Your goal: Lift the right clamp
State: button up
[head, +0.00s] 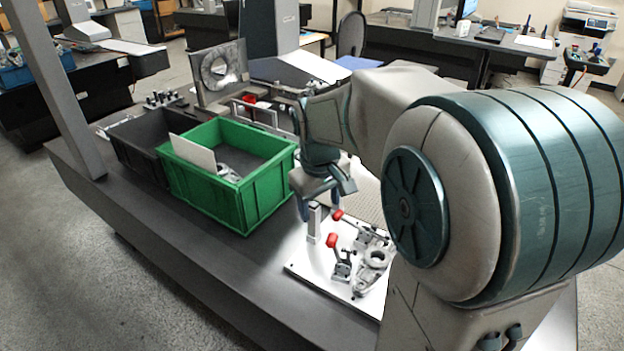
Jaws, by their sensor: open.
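Two toggle clamps with red handle tips stand on a pale fixture plate (305,264). The nearer clamp (341,265) has its red tip raised toward the upper left. The farther clamp (368,237) sits a little to the right, with its red tip at the left end of a slanting handle. I cannot tell for sure which one is called the right clamp. A grey metal part (373,267) lies beside them. My gripper (319,204) is open, fingers pointing down, above the plate's far left side and close to the farther clamp's red tip. It appears empty.
My arm hides the plate's right side.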

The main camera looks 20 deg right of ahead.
jog(key=w+d+f+n+g+p, duration=0.1)
jog(key=w+d+f, duration=0.15)
jog(key=w, duration=0.35)
jog(key=w+d+f+n, duration=0.1)
jog(key=w+d+n, duration=0.1)
jog(key=w+d, duration=0.3)
jog(key=n, duration=0.1)
send_over(340, 214)
notch_tip(340, 214, down, 7)
jog(key=shift+g+y, duration=0.3)
jog(key=shift+y, duration=0.1)
notch_tip(340, 214, down, 13)
jog(key=shift+d+p, duration=0.1)
jog(key=shift+p, duration=1.05)
grip_shut()
